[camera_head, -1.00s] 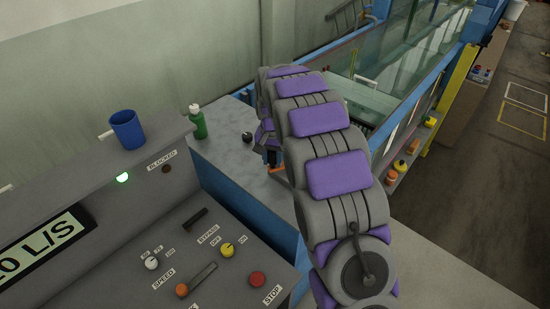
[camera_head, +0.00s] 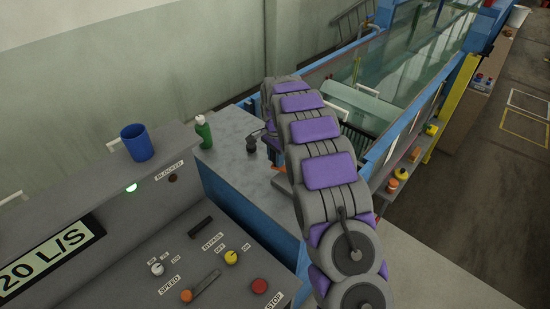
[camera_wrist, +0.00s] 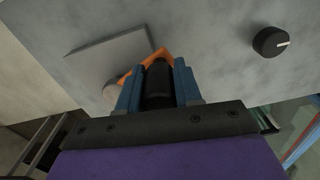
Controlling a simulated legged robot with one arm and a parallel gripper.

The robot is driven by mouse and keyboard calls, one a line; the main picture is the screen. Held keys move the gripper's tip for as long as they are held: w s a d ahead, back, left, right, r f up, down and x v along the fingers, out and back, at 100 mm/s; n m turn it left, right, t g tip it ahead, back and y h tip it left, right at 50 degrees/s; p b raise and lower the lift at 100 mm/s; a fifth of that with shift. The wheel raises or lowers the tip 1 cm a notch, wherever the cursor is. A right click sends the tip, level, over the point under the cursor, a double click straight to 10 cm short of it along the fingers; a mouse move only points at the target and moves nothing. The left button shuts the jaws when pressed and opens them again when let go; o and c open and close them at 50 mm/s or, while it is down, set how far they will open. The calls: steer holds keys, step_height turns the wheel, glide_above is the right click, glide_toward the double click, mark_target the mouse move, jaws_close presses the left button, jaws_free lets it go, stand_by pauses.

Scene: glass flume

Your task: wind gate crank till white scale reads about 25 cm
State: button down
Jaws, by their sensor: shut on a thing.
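In the wrist view, the blue fingers of my gripper (camera_wrist: 158,68) are shut on the black handle (camera_wrist: 157,88) of the gate crank. The crank's orange arm (camera_wrist: 161,53) shows just beyond the fingertips, near a pale round part and a grey plate (camera_wrist: 105,62). In the head view, my grey and purple arm reaches over the grey bench and hides most of the gripper and crank. An orange part (camera_head: 282,184) shows beside my arm; I cannot tell for sure that it is the crank. I cannot make out the white scale or its reading.
A black knob with a white mark (camera_wrist: 271,42) is right of the crank. A green bottle (camera_head: 203,131) stands on the bench. A blue cup (camera_head: 137,142) is on the console, with a red stop button (camera_head: 259,286) and lit display (camera_head: 45,262). The glass flume (camera_head: 425,62) runs behind.

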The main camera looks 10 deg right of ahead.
steer(key=shift+w+r, duration=0.15)
steer(key=shift+w, duration=0.05)
stand_by(0.3)
steer(key=c, duration=0.8)
jaws_free()
steer(key=shift+r+p, duration=0.35)
steer(key=shift+r, duration=8.2)
